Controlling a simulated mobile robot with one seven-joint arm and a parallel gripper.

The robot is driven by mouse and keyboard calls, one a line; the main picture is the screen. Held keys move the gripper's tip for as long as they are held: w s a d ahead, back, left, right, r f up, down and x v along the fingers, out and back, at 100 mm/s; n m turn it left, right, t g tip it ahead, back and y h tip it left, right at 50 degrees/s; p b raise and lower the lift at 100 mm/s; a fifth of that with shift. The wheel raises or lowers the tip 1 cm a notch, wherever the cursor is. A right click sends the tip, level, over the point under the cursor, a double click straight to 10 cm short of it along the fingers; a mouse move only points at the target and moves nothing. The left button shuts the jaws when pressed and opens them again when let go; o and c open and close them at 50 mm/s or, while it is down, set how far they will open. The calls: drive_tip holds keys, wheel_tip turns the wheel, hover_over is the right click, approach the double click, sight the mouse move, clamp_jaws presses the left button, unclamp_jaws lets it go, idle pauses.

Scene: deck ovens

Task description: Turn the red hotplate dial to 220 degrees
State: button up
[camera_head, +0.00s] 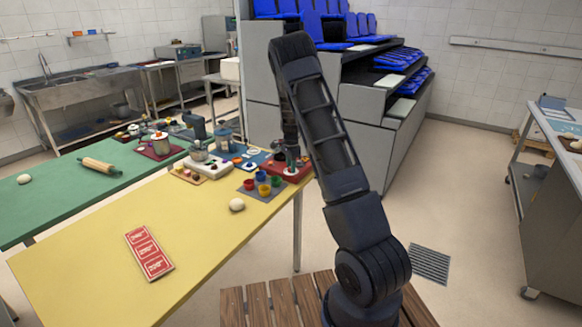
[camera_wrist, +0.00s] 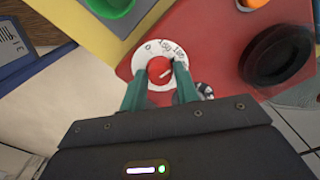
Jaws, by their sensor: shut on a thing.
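The red hotplate (camera_wrist: 215,40) lies at the far right end of the yellow table, and it also shows in the head view (camera_head: 302,176). Its red dial (camera_wrist: 160,71) sits on a white ring with printed numbers (camera_wrist: 180,47). A pale pointer line shows on the dial, slanting toward the upper right. I cannot read 220 on the ring. My gripper (camera_wrist: 159,82) is shut on the dial, with one green finger on each side of it. In the head view my gripper (camera_head: 292,163) reaches down over the hotplate, and the dial is hidden there.
A black round plate (camera_wrist: 278,55) is on the hotplate, right of the dial. A green cup (camera_wrist: 108,5) is at the upper left in the wrist view. Colored cups (camera_head: 262,183), a dough ball (camera_head: 237,204) and a red card sheet (camera_head: 149,254) lie on the yellow table (camera_head: 85,290).

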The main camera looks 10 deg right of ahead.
drive_tip(key=m, duration=1.3)
idle(0.5)
drive_tip(key=o, duration=1)
drive_tip(key=shift+c, duration=0.2)
wheel_tip(320, 180, up, 11)
